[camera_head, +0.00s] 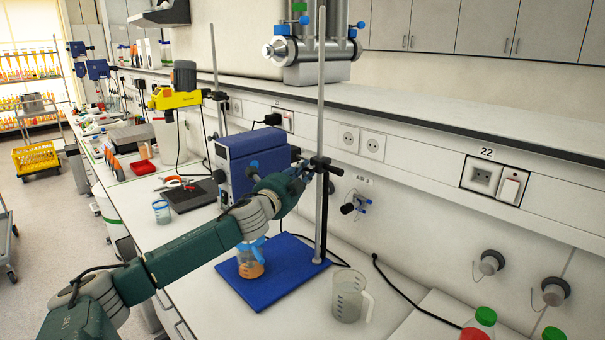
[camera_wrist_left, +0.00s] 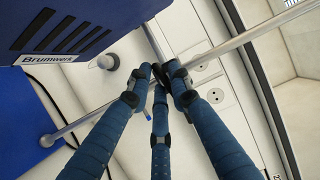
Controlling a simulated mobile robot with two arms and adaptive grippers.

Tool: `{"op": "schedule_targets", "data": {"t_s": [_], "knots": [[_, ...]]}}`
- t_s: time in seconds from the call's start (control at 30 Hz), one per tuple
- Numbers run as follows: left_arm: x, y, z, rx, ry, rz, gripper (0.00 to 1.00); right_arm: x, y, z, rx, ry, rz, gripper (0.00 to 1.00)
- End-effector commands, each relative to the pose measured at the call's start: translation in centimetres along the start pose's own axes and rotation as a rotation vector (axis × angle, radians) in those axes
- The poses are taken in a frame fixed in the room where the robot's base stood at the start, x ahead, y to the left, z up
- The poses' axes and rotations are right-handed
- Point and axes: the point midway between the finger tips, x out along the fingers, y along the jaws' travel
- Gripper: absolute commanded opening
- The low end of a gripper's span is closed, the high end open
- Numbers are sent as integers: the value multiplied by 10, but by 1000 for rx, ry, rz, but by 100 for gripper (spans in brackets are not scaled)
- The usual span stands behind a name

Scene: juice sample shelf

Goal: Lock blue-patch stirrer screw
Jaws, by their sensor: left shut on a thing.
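The blue stirrer (camera_head: 245,155) stands with its blue base plate (camera_head: 275,288) on the white bench; its housing (camera_wrist_left: 75,30) fills the upper left of the left wrist view. A metal stand rod (camera_head: 321,95) rises from the plate and carries a dark clamp (camera_head: 322,162) beside the housing. My left gripper (camera_head: 300,170) is at this clamp. In the left wrist view its three blue fingers (camera_wrist_left: 160,82) converge and are shut on a small dark part at the rod (camera_wrist_left: 225,45), which I take for the screw. The fingers hide most of it. My right gripper is not in view.
A flask with orange liquid (camera_head: 250,266) stands on the plate below my left wrist. A clear beaker (camera_head: 350,297) stands to the right of the plate. A black cable (camera_head: 400,300) crosses the bench. Bottles with red and green caps (camera_head: 481,325) are at the lower right.

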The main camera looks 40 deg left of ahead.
Motion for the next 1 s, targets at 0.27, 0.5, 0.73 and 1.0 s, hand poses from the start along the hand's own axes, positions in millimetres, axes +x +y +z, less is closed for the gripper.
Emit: {"op": "schedule_targets", "data": {"t_s": [0.27,0.5,0.73,1.0], "knots": [[0,2,-1,-1,1,2,41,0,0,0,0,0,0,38],[-1,1,0,0,0,1,41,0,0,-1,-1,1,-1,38],[-19,4,0,2,1,5,41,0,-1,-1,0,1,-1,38],[-53,4,-1,1,3,7,41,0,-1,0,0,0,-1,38]]}}
